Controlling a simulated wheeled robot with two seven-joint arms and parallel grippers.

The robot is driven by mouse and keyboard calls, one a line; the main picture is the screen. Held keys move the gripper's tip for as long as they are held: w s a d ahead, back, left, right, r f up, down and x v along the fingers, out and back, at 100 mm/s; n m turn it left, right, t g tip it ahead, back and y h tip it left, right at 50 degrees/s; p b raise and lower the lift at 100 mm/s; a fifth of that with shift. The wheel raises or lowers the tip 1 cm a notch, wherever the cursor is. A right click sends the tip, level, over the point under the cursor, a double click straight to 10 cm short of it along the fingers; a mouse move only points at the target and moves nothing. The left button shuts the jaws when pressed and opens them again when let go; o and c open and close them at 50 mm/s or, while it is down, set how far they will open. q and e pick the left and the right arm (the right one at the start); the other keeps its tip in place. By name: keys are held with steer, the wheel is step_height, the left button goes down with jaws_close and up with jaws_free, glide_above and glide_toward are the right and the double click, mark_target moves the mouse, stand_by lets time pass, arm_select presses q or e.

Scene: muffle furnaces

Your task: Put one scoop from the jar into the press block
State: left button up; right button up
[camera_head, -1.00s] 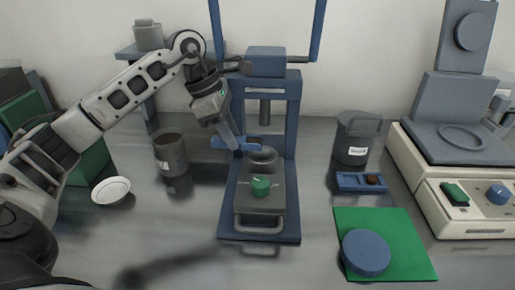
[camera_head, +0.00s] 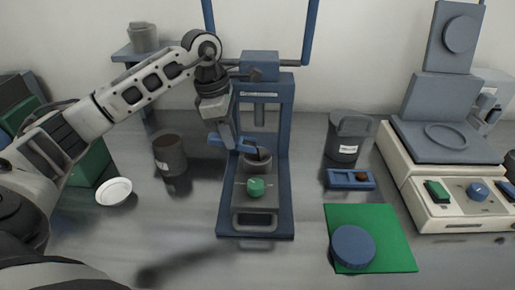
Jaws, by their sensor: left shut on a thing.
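My left gripper (camera_head: 229,141) is shut on a blue scoop (camera_head: 217,140) in front of the blue hand press (camera_head: 284,125). The scoop's dark end is at the mouth of the grey round press block (camera_head: 257,166), and looks tipped. Whether powder has left it is too small to tell. The press block stands on the press base, behind a green knob (camera_head: 255,187). The open dark grey jar (camera_head: 170,158) stands left of the press, its inside dark. My right gripper is not in view.
A white dish (camera_head: 114,191) lies at the left. Right of the press are a lidded dark container (camera_head: 347,138), a small blue tray (camera_head: 337,179), a green mat (camera_head: 395,240) with a blue disc (camera_head: 353,247), and a cream machine (camera_head: 415,200). The front middle counter is clear.

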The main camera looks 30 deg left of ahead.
arm_select(q)
steer(key=shift+r, duration=0.1)
stand_by(0.3)
steer(key=p, duration=0.2)
steer(key=r+g+y+p, duration=0.1)
steer(key=shift+w+d+p, duration=0.25)
steer(key=shift+d+p, duration=0.1)
steer(key=shift+d, duration=0.05)
steer(key=shift+d+y+p, duration=0.1)
steer(key=shift+y+p, duration=0.3)
steer(key=shift+y, duration=0.1)
steer(key=shift+w+d+r+g+p, duration=0.15)
steer(key=shift+r+g+p, duration=0.15)
steer(key=shift+p, duration=0.25)
steer(key=shift+w+d+r+g+y+p, duration=0.2)
steer(key=shift+d+r+g+y+p, duration=0.1)
steer(key=shift+y+p, duration=0.4)
steer(key=shift+f+y, duration=0.1)
steer(key=shift+y, duration=0.2)
